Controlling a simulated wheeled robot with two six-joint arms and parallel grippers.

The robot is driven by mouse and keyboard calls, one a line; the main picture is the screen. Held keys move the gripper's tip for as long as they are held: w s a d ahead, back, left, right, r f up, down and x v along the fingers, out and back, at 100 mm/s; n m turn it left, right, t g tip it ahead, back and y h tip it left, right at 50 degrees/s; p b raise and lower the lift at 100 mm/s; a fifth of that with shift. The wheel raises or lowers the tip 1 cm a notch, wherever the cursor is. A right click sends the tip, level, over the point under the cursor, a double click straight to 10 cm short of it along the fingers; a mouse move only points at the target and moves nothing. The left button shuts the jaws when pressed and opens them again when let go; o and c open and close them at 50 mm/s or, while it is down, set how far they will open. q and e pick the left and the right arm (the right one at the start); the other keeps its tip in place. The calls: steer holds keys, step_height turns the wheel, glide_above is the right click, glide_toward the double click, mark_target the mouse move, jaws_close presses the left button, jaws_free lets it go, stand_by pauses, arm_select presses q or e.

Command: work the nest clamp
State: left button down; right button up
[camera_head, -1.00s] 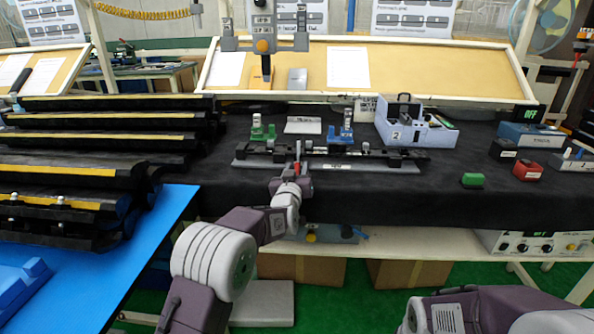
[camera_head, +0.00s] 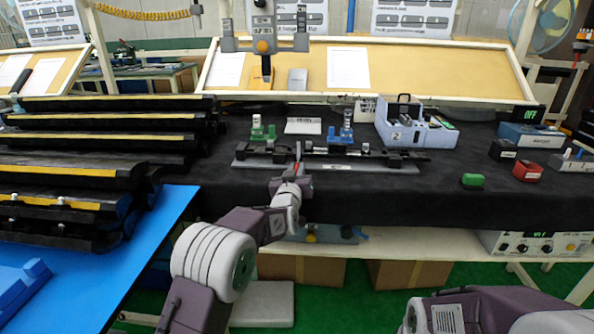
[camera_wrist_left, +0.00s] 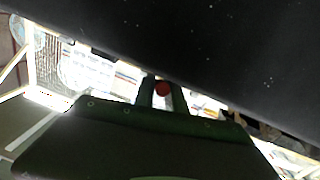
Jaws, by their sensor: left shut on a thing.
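The nest clamp's red handle knob (camera_wrist_left: 163,89) shows between the fingers of my left gripper in the left wrist view. In the head view my left gripper (camera_head: 297,164) is at the front middle of a long grey fixture plate (camera_head: 385,169), shut on the red handle. A long dark part (camera_head: 372,153) lies along the fixture. My gripper and wrist hide part of the clamp, so its exact position cannot be told. Of my right arm only a link shows at the bottom right; its gripper is out of view.
Behind the fixture stand a green holder (camera_head: 258,134) and a blue holder (camera_head: 346,134). A grey-blue box (camera_head: 425,134) is behind right. Green (camera_head: 472,181) and red (camera_head: 527,171) blocks sit right. Stacked black trims (camera_head: 80,172) crowd the left. The mat's front right is clear.

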mark_target(297, 167)
stand_by(0.9)
arm_select(q)
steer(key=r+g+p, duration=0.3)
steer(key=p, duration=1)
steer(key=shift+s+r+p, duration=0.15)
steer(key=shift+s+p, duration=0.05)
steer(key=shift+p, duration=0.1)
steer(key=g+p, duration=0.2)
steer(key=p, duration=0.7)
steer(key=r+g+p, duration=0.1)
steer(key=p, duration=0.9)
steer(key=shift+w+g, duration=0.1)
steer(key=shift+g, duration=0.3)
steer(key=shift+f+p, duration=0.25)
steer(key=shift+p, duration=0.45)
steer(key=c, duration=1.4)
jaws_free()
